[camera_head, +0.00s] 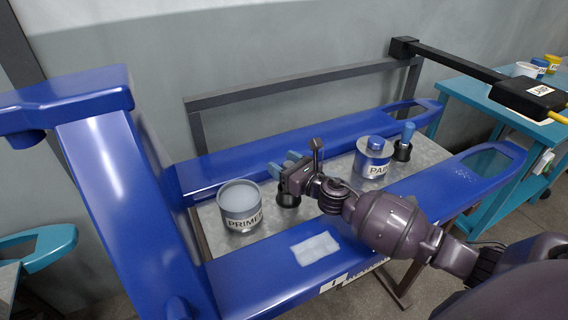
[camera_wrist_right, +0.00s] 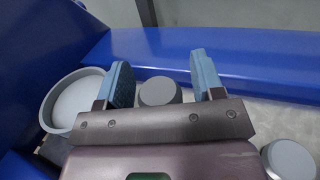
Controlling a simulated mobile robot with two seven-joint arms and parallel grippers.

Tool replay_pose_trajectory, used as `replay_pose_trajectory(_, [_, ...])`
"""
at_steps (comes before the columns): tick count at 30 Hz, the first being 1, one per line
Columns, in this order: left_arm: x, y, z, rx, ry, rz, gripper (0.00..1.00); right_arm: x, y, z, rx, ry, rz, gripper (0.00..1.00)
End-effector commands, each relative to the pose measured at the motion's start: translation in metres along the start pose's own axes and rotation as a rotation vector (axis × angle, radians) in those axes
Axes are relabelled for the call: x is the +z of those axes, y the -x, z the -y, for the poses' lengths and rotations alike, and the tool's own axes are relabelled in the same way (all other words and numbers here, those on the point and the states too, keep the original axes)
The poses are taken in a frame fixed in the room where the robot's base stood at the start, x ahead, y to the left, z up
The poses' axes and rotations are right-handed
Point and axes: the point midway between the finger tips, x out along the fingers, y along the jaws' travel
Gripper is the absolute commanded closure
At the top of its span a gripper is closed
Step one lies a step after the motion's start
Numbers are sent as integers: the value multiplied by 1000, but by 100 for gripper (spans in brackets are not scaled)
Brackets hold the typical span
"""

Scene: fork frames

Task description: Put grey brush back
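My right gripper (camera_head: 284,164) is above the grey tabletop, right of the open primer can (camera_head: 241,205). In the right wrist view its two blue fingers (camera_wrist_right: 161,82) are spread apart. A grey round-topped piece (camera_wrist_right: 158,92) shows between and beyond them; whether it is the grey brush's handle, I cannot tell. No contact with it is visible. A black cup (camera_head: 288,198) stands below the gripper, its top partly hidden. No brush shows in the primer can, which also shows in the wrist view (camera_wrist_right: 72,102). My left gripper is out of view.
A paint can (camera_head: 372,165) with a blue-handled brush (camera_head: 376,143) stands to the right, beside a black cup with another blue brush (camera_head: 407,131). Blue beams (camera_head: 240,160) run behind and in front. Another grey round piece (camera_wrist_right: 288,160) shows at lower right in the wrist view.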

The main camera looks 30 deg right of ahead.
Motion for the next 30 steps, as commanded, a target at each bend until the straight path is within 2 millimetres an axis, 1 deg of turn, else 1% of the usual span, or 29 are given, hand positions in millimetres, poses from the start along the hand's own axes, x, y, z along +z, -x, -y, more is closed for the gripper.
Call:
replay_pose_trajectory(6, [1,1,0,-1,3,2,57,0,0,0,0,0,0,39])
replay_pose_trajectory(10, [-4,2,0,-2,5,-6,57,6,0,0,0,2,2,39])
replay_pose_trajectory(11, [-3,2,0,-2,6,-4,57,5,2,0,0,2,0,39])
replay_pose_trajectory(14, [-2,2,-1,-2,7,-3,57,3,14,0,-1,0,-2,39])
replay_pose_trajectory(24, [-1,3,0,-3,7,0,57,2,71,0,0,0,-2,39])
replay_pose_trajectory(30, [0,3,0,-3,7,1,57,2,99,0,0,-1,-1,39])
